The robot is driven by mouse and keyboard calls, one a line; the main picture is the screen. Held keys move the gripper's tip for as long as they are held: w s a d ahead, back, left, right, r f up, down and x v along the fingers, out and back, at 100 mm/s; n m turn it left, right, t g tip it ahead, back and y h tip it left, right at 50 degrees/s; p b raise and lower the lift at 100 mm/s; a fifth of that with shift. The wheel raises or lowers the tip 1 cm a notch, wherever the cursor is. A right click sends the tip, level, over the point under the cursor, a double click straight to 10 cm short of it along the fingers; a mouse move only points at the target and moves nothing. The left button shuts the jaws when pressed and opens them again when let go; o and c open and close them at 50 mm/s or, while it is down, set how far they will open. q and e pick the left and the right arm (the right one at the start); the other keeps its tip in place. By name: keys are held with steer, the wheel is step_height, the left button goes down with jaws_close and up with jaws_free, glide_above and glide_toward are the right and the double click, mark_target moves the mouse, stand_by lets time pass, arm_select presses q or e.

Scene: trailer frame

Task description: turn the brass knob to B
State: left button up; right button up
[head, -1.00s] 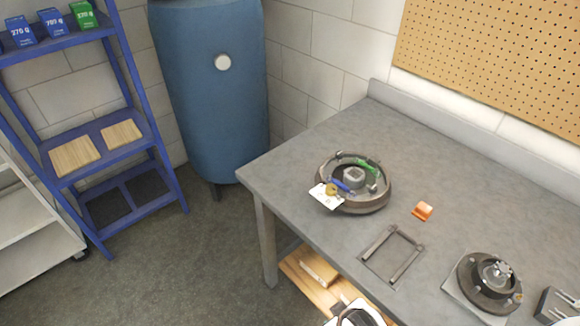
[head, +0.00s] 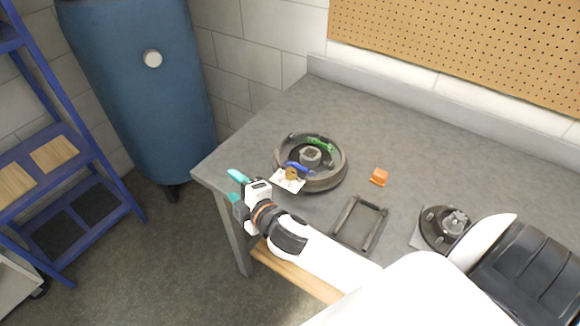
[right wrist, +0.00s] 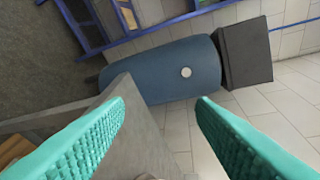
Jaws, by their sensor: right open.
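The brass knob (head: 291,173) sits on the near left side of a round dark drum assembly (head: 341,172) on the grey bench, beside a white card (head: 284,183). A blue part and a green part also lie inside the drum. The lettering on the card is too small to read. My right gripper (head: 236,186) is open and empty, near the bench's left corner, to the left of the knob and apart from it. Its teal fingers stand wide apart in the right wrist view (right wrist: 160,130), with the bench corner between them and no knob visible. My left gripper is not in view.
A blue tank (head: 140,90) and blue shelf (head: 85,155) stand left. Bench space behind the drum is clear.

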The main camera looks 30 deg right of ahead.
steer(key=w+a+r+n+y, duration=0.3)
steer(key=a+r+n+y, duration=0.75)
steer(key=n, duration=0.85)
steer(key=n+g+h+p, duration=0.1)
steer(key=n+g+h, duration=1.3)
steer(key=n, duration=1.9)
glide_above(291, 171)
step_height(291, 171, down, 4)
steer(key=g+y, duration=0.2)
step_height(291, 171, down, 10)
steer(key=p, duration=0.3)
steer(key=shift+f, duration=0.65)
